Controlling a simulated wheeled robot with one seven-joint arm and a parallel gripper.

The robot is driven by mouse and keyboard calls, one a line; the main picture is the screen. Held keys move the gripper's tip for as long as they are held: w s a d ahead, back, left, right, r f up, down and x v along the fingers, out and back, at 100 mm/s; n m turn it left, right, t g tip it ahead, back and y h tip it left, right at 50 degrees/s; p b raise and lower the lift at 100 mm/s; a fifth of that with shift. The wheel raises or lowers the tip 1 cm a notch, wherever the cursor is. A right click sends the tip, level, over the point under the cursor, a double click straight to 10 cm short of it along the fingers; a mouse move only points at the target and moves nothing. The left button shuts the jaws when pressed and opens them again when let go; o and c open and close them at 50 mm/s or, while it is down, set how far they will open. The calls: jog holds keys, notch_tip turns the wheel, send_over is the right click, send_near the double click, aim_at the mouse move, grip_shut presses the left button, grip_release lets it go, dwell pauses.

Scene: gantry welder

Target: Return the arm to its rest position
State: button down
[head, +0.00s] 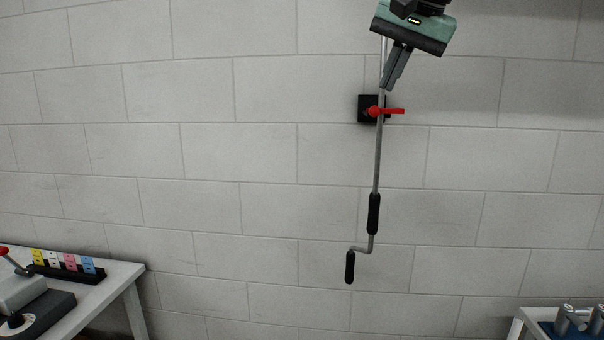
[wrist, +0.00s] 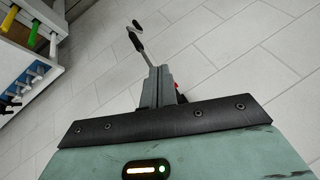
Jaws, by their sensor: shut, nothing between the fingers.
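My gripper (head: 389,85) is at the top right of the head view, in front of the block wall, with its fingers pointing down and together. It also shows in the wrist view (wrist: 159,72), its fingers shut and empty. A metal crank rod with black grips (head: 376,160) hangs along the wall just below and behind the fingertips in the head view. The crank also shows past the fingertips in the wrist view (wrist: 138,42). I cannot tell whether the fingers touch the rod.
A red lever on a black plate (head: 376,110) sits on the wall beside the rod. A white table (head: 125,272) with coloured tags (head: 70,262) stands at lower left. Another table (head: 520,322) is at lower right. A shelf unit (wrist: 58,25) shows at left in the wrist view.

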jog(key=s+a+f+n+g+b, duration=0.1)
jog(key=s+a+f+n, duration=0.2)
jog(key=f, duration=0.4)
jog(key=s+a+f+n+g, duration=0.1)
jog(key=s+a+f, duration=0.1)
jog(key=s+f, duration=0.35)
jog(key=s+a+f+n+g+b, duration=0.1)
jog(key=s+a+f+n, duration=0.15)
jog(key=f, duration=0.55)
jog(key=s+d+f+n+g, duration=0.1)
jog(key=s+f+n, duration=0.2)
jog(key=s+f, duration=0.6)
jog(key=s+d+f+n+g+h+b, duration=0.1)
jog(key=s+d+f+n+g, duration=0.1)
jog(key=s+f, duration=0.8)
jog(key=shift+f+n, duration=0.4)
jog(key=shift+n, duration=0.25)
